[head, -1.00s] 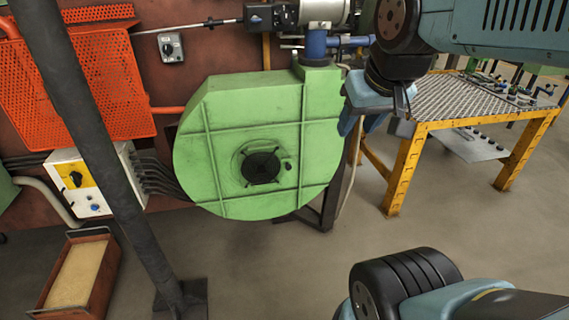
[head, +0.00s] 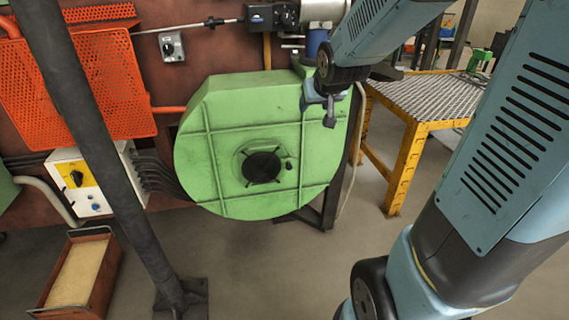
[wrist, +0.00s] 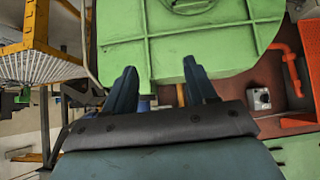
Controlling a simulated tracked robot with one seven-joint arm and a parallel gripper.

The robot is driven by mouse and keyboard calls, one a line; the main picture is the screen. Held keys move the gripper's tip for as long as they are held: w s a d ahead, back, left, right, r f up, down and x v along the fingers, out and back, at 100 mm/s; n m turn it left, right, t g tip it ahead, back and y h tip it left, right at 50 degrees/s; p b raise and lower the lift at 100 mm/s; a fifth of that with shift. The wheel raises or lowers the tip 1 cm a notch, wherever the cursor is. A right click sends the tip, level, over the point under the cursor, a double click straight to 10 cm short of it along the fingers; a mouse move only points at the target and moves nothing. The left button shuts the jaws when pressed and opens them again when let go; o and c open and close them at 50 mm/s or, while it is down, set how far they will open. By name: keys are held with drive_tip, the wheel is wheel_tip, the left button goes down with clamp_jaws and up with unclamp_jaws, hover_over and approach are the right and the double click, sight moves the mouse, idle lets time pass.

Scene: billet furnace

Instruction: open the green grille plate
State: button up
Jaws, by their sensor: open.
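The green blower housing (head: 225,120) stands in the middle of the head view. On its face is a round green plate (head: 243,160) with a dark grille (head: 261,168) in its centre and a small dark knob (head: 289,166) at its right. The plate looks flat against the housing. In the wrist view the housing (wrist: 200,45) appears upside down, and only part of the round plate (wrist: 190,6) shows at the top edge. My gripper (head: 325,112) is open and empty at the housing's upper right, above and right of the plate. Its two fingers (wrist: 163,85) are spread apart in the wrist view.
A dark post (head: 90,120) rises left of the housing. Behind it are an orange perforated guard (head: 110,85) and a white control box (head: 95,180). A yellow-framed table (head: 415,150) stands right. A sand box (head: 80,275) lies front left. Floor below the housing is clear.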

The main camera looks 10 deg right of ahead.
sight(290, 168)
drive_tip(key=w+f+t+y, duration=0.1)
drive_tip(key=w+f+t, duration=0.3)
drive_tip(key=w+f, duration=1.45)
drive_tip(key=s+f+m+t, duration=0.2)
drive_tip(key=s+f+t, duration=0.15)
drive_tip(key=f, duration=0.75)
drive_tip(key=s+f+m+t, duration=0.15)
drive_tip(key=s+f, duration=0.25)
drive_tip(key=f, duration=0.8)
drive_tip(key=shift+h, duration=0.4)
drive_tip(key=w, duration=1.4)
drive_tip(key=shift+w+a+r, duration=0.1)
drive_tip(key=shift+r, duration=0.1)
clamp_jaws()
